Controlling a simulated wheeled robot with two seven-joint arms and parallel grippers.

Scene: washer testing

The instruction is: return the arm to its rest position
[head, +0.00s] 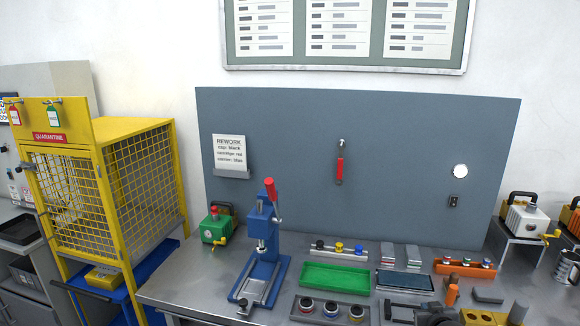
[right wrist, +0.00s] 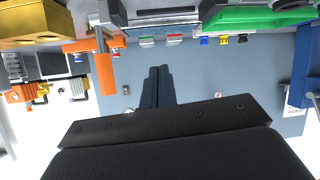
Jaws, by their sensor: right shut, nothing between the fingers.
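My right gripper (head: 392,311) shows at the bottom of the head view, low over the front of the bench, right of the round-part tray. In the right wrist view, which looks upside down, its two dark fingers (right wrist: 157,84) are together with nothing between them. My left gripper is not in view. Most of my right arm is outside the head view.
A blue press (head: 263,260) with a red handle stands left on the grey bench (head: 190,283). A green tray (head: 335,278), a dark tray (head: 405,280) and an orange rack (head: 464,267) lie near the gripper. A yellow cage (head: 140,185) stands far left. A grey panel (head: 280,140) rises behind.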

